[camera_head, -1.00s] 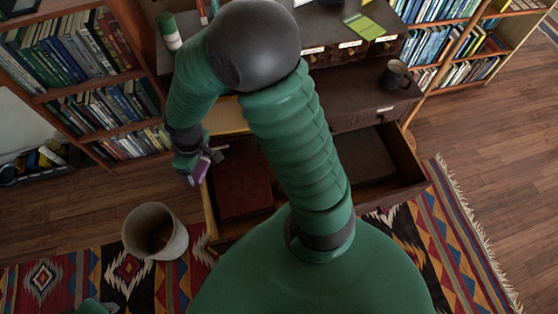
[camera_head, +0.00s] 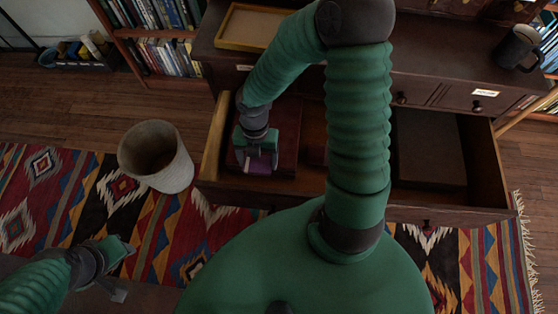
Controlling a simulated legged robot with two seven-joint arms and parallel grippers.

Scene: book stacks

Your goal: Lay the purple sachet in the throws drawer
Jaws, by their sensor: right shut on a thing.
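The open dark wooden drawer (camera_head: 213,150) stands pulled out from the cabinet; its label is not legible, so I cannot confirm it is the throws drawer. My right gripper (camera_head: 260,162) points down over the left part of this drawer, shut on the purple sachet (camera_head: 260,169). The sachet is mostly hidden by the gripper. It is over a flat dark red-brown thing (camera_head: 287,150) in the drawer; I cannot tell whether it touches it. My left gripper (camera_head: 122,270) is low at the left over the rug, away from the drawer; its finger gap is unclear.
A dark flat box (camera_head: 430,148) lies in the drawer's right part. A pale bin (camera_head: 158,158) stands left of the drawer on the patterned rug (camera_head: 75,185). A wooden tray (camera_head: 250,27) and a dark mug (camera_head: 516,47) are on the cabinet. My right arm hides the drawer's middle.

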